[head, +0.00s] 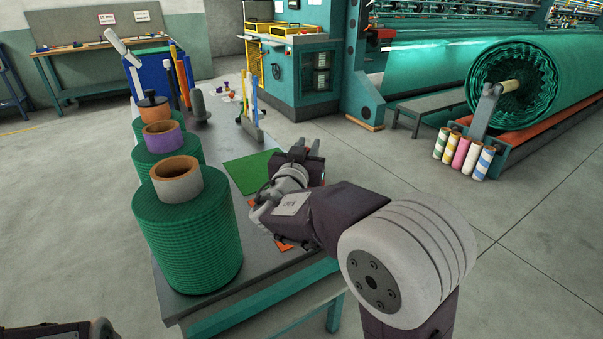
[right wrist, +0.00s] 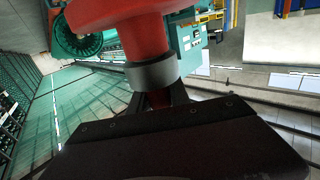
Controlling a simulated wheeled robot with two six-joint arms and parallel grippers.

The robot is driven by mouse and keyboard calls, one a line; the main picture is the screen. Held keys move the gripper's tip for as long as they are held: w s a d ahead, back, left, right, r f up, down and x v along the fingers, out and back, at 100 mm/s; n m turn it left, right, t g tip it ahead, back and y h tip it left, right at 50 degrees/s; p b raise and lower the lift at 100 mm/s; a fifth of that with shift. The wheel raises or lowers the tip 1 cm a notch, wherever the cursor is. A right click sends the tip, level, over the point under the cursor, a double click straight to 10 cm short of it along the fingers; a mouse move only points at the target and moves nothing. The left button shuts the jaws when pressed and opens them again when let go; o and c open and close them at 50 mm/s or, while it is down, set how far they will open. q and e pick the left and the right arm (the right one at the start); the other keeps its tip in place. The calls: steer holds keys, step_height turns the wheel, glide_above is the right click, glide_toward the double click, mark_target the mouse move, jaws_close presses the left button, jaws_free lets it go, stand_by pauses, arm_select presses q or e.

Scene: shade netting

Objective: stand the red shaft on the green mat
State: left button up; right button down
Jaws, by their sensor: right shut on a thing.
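The green mat (head: 246,174) lies flat on the grey bench top (head: 213,258) in the head view, partly behind my right gripper (head: 303,153). In the right wrist view the red shaft (right wrist: 119,22) has a wide red part, a grey collar (right wrist: 152,72) and a thinner red part below it. My right gripper is shut on that thinner part, between dark fingers. In the head view the gripper and arm hide the shaft. The gripper is to the right of the mat. My left gripper is not in view; only a bit of my left arm shows at the bottom left.
Several green netting rolls (head: 187,237) stand along the bench's left side. A dark grey upright object (head: 200,107) and a blue-and-white rack piece (head: 251,112) stand behind the mat. The mat's visible part is bare.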

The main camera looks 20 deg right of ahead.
steer(key=w+d+f, duration=0.2)
steer(key=w+f, duration=0.6)
steer(key=f, duration=0.1)
steer(key=shift+d, duration=0.3)
steer(key=shift+w+b, duration=0.1)
steer(key=shift+b, duration=0.3)
steer(key=c, duration=1.6)
jaws_free()
steer(key=shift+f, duration=0.2)
steer(key=shift+c, duration=0.2)
steer(key=o, duration=0.4)
steer(key=shift+r, duration=0.1)
